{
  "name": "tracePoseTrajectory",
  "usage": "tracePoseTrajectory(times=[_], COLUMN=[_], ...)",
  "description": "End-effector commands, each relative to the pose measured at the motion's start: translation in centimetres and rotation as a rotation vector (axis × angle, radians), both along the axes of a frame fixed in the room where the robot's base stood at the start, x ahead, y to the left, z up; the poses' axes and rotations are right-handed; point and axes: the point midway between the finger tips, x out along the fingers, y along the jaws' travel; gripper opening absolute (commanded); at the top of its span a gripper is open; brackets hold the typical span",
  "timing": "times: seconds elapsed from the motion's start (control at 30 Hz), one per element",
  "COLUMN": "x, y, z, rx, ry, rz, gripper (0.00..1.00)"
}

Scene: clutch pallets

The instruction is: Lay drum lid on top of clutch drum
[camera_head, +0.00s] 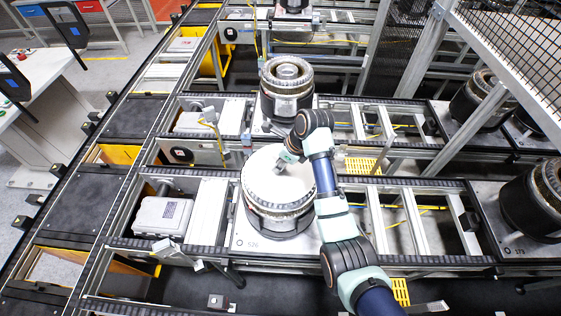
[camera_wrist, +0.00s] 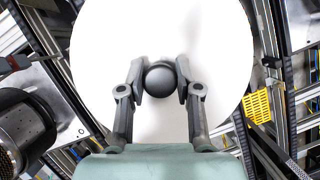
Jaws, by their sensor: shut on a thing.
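The lid hides the drum's top opening. I cannot tell whether it rests fully on the rim or sits slightly above it. My gripper (camera_head: 281,167) is above the lid's middle. In the wrist view my gripper (camera_wrist: 160,80) is shut on the dark round knob of the lid (camera_wrist: 105,50), with one finger on each side. The lid hides the drum below it in that view.
Another drum (camera_head: 287,88), without a lid, stands on the conveyor behind. More drums (camera_head: 540,200) stand at the right. A grey box (camera_head: 162,216) sits left of the lidded drum. Conveyor rails and a mesh guard (camera_head: 510,50) surround the area.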

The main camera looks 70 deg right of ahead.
Motion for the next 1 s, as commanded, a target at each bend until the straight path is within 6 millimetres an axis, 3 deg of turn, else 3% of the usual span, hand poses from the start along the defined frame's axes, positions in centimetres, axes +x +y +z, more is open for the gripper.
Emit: tracePoseTrajectory(times=[0.37, 0.4, 0.53, 0.83, 1.0], x=[0.0, 0.0, 0.0, 0.0, -0.9], y=[0.0, 0.0, 0.0, 0.0, -0.1], z=[-0.6, -0.6, -0.6, -0.4, 1.9], rx=[-0.001, -0.001, -0.001, -0.002, -0.005], ry=[-0.002, -0.001, -0.001, -0.002, -0.004], rz=[0.001, 0.001, 0.001, 0.0, -0.002], gripper=[0.0, 0.38, 0.58, 0.58, 0.58])
